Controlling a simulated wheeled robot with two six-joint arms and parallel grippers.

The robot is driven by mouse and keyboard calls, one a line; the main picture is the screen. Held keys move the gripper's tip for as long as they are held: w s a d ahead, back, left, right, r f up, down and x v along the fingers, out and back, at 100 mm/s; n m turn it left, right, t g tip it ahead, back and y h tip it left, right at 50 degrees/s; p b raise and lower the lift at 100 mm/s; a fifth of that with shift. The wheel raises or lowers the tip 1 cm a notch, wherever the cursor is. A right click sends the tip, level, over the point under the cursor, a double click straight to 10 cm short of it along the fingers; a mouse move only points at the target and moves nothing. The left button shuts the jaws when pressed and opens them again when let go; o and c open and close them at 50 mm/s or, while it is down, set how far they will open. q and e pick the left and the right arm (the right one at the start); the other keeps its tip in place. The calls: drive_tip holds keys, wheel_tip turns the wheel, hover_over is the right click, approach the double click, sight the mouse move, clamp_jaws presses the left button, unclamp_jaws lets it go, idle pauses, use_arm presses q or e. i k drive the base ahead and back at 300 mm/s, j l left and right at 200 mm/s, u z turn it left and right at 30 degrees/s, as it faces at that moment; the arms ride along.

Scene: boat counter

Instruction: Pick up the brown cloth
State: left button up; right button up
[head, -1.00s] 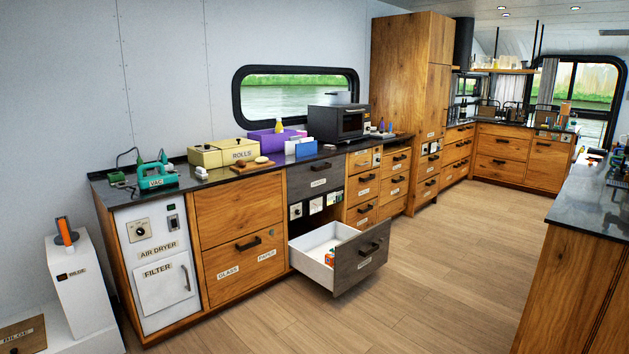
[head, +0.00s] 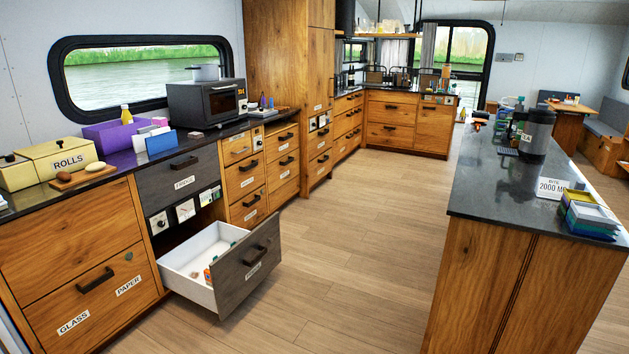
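I cannot make out a brown cloth anywhere in the head view. Neither of my grippers is in view. The left counter (head: 215,143) carries boxes and a small oven, and the island counter (head: 480,190) on the right carries several items. An open grey-fronted drawer (head: 247,265) stands out from the left cabinets with a few small things in its white inside, too small to tell.
A yellow ROLLS box (head: 66,160), purple box (head: 118,134) and dark oven (head: 207,102) stand on the left counter. A dark canister (head: 537,134) and stacked coloured trays (head: 590,214) stand on the island. The wooden floor (head: 370,230) between is clear.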

sight(195, 135)
drive_tip(key=i, duration=1.8)
drive_tip(key=i+l+u, duration=0.15)
drive_tip(key=i+u, duration=0.3)
drive_tip(key=i+l+u, duration=0.95)
drive_tip(key=i, duration=0.1)
